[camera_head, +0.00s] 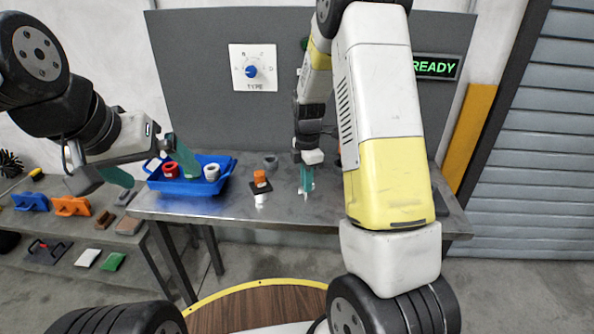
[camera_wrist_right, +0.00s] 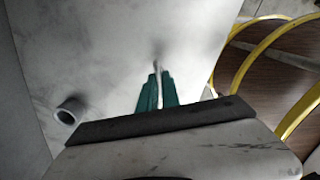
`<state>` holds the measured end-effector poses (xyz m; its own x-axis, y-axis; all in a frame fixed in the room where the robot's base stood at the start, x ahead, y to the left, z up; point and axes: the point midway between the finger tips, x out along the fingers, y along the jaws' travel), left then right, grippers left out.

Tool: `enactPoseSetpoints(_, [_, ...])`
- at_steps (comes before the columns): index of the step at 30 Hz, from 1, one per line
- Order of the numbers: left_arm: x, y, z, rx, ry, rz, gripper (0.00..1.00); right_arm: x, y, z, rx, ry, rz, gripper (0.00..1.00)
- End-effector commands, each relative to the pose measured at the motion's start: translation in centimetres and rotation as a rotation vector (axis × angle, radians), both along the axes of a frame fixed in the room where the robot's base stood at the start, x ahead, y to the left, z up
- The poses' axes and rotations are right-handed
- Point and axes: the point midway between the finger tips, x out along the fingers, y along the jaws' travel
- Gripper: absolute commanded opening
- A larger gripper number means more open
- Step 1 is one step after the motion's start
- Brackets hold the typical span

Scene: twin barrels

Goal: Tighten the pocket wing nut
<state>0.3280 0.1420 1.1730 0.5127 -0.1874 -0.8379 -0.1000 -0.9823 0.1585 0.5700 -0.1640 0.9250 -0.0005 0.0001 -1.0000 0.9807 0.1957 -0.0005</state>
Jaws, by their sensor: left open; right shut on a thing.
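My right gripper (camera_head: 306,178) points down over the middle of the metal table. Its teal fingers are shut on a thin pale piece (camera_wrist_right: 158,72), seen edge-on in the right wrist view; I cannot tell whether it is the wing nut. To its left, an orange-topped fitting (camera_head: 260,177) stands on a small black plate, apart from the fingers. A grey ring (camera_head: 270,161) lies behind it. My left gripper (camera_head: 152,166) is open at the left, its teal fingers spread beside and over the blue tray (camera_head: 190,190). No wing nut shape is clear in either view.
The tray holds a red ring (camera_head: 171,169) and a white ring (camera_head: 212,173). A dial panel (camera_head: 252,68) and a lit READY sign (camera_head: 436,67) are on the grey back board. A lower shelf with brushes and blocks is at the left. The table's front middle is clear.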

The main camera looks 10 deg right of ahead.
Motion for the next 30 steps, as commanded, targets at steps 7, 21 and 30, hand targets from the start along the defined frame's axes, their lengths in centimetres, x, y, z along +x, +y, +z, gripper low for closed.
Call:
enactPoseSetpoints(7, [0.0,0.0,0.0,0.0,0.0,0.0,1.0,0.05,-0.01,0.07,0.0,-0.002,-0.216,0.0])
enactPoseSetpoints(21, [0.0,0.0,0.0,0.0,0.0,0.0,1.0,0.09,-0.02,0.1,0.0,-0.003,-0.663,0.0])
enactPoseSetpoints(30, [0.0,0.0,0.0,0.0,0.0,0.0,1.0,0.1,-0.01,0.11,0.0,-0.003,-0.948,0.0])
